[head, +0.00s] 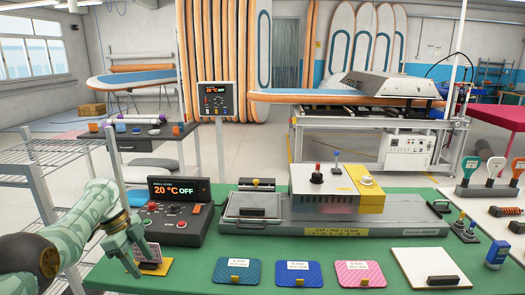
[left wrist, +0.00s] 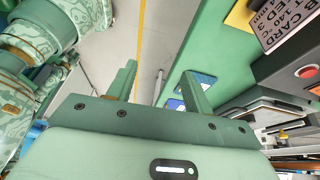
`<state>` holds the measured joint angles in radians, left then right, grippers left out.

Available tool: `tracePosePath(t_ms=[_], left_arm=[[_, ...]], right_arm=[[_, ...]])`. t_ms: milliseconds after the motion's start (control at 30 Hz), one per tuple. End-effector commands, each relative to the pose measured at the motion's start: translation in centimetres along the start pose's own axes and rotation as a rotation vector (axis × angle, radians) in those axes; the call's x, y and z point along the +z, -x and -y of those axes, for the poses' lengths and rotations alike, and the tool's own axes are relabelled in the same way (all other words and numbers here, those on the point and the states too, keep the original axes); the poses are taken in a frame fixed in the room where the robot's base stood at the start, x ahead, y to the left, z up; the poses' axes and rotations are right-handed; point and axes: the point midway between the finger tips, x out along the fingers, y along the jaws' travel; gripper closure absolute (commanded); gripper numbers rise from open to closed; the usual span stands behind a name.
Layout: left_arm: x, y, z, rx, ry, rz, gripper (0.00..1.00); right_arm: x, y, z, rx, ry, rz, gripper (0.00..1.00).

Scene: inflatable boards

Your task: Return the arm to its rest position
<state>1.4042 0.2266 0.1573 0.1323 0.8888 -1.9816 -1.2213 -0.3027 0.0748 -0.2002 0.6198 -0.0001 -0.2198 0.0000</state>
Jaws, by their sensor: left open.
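My green left arm reaches in from the left edge of the head view. My left gripper (head: 137,260) points down at the left front of the green table (head: 195,270), beside a small card on a yellow stand (head: 155,267). In the left wrist view, the two fingers of the gripper (left wrist: 160,88) stand apart with nothing between them. Past them show the floor and the green table edge. The card (left wrist: 288,22) is at the upper right there, apart from the fingers. My right gripper is not in view.
A control box (head: 178,222) reading 20 °C OFF stands close right of my left gripper. A grey press (head: 330,215) fills the table's middle. Blue (head: 237,271), dark blue (head: 298,273) and pink (head: 360,272) pads lie in front. A wire shelf (head: 40,165) stands left.

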Motion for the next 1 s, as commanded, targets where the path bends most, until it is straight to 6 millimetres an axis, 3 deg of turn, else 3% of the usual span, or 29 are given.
tracePosePath(t_ms=[167,367,567,767,867,1000], left_arm=[[1.5,-3.5,-0.6,0.007,0.096,0.03,0.49],[4.0,-9.3,-2.2,0.01,0.255,0.085,0.49],[7.8,-18.2,-6.0,-0.002,0.475,0.182,0.49],[12.5,-30.0,-14.2,-0.064,0.735,0.318,0.49],[14.3,-35.3,-19.5,-0.111,0.839,0.373,0.49],[15.6,-41.9,-28.0,-0.183,0.958,0.416,0.49]], right_arm=[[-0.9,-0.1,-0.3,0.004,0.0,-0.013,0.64],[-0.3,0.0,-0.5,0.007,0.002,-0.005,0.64],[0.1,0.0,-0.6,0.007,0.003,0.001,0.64],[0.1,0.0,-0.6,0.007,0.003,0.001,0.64],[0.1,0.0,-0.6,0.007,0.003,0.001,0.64],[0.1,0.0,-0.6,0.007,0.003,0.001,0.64]])
